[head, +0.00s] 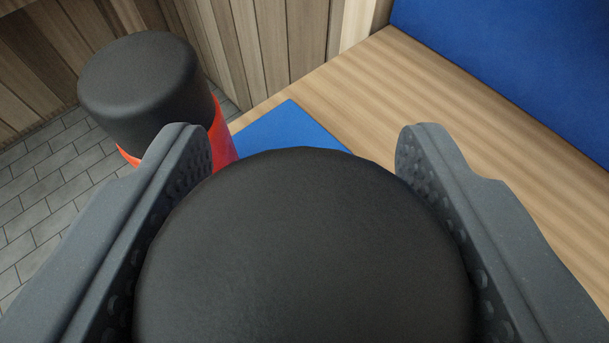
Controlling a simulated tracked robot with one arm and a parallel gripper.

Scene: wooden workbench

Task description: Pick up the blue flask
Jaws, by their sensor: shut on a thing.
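A flask with a wide, round black lid (305,250) fills the lower middle of the head view. Its body is hidden under the lid, so its colour does not show. My gripper (304,160) has one finger on each side of this flask, shut on it. The studded inner pads face the lid's left and right sides. The fingertips reach past the lid's far edge.
A red flask (222,135) with a black lid stands close by at the left, partly behind my left finger. A flat blue patch (285,130) lies beyond the held flask. Wooden surface (480,130) is bare at the right, with a blue panel (530,60) beyond.

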